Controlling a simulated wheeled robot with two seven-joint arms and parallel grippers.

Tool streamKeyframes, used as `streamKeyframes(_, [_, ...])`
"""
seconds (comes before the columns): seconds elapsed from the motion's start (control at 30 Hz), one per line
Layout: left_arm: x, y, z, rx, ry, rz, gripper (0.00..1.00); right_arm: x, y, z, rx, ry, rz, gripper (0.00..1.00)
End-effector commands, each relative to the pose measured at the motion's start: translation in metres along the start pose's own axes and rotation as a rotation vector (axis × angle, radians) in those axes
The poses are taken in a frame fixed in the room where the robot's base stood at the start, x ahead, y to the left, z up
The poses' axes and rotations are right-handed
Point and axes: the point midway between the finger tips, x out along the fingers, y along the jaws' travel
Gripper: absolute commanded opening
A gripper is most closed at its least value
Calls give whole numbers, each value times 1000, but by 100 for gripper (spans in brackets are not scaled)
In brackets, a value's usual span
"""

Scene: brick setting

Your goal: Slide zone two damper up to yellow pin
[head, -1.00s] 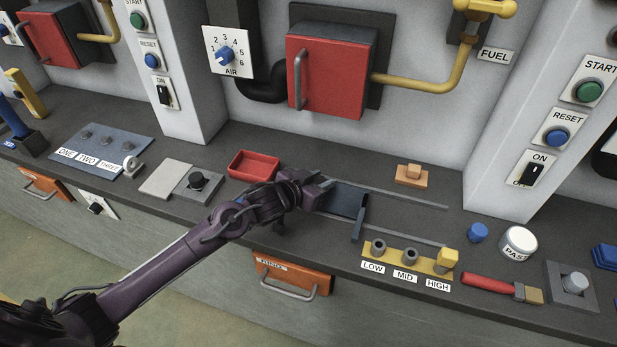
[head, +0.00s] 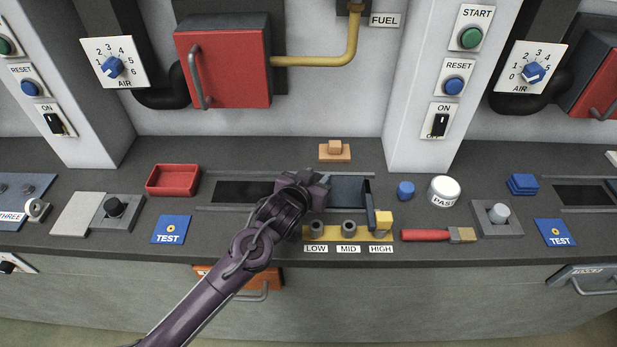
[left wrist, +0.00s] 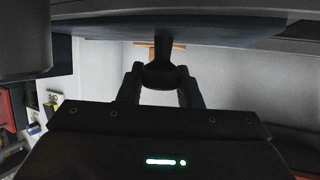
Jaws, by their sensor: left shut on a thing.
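The zone two damper is a blue-grey sliding plate (head: 347,190) between two rails on the counter. Its upright right-hand flange (head: 370,204) stands right beside the yellow pin (head: 383,220); I cannot tell whether they touch. The pin is in the HIGH place of a yellow strip (head: 333,233); the LOW and MID sockets are empty. My left gripper (head: 320,187) is shut at the damper's left part, and my wrist hides the grip in the head view. In the left wrist view, a dark handle (left wrist: 160,72) sits between the fingers. My right gripper is out of view.
A dark slot (head: 240,191) lies open left of my gripper.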

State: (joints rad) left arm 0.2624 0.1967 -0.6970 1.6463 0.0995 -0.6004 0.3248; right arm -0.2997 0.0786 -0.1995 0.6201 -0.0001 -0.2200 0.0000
Motion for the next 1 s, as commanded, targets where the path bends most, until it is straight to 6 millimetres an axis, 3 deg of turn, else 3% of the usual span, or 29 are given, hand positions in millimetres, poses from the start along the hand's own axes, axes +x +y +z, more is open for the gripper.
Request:
streamKeyframes(0.17, [0,0,1,1,-1,1,0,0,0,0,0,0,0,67])
streamKeyframes(0.2, [0,0,1,1,-1,1,34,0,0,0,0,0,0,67])
streamKeyframes(0.37, [0,0,1,1,-1,1,53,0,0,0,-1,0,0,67])
streamKeyframes(0.73, [-7,0,2,-1,0,0,53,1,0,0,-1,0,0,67])
streamKeyframes(1.0, [-48,0,2,0,0,1,53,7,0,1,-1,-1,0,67])
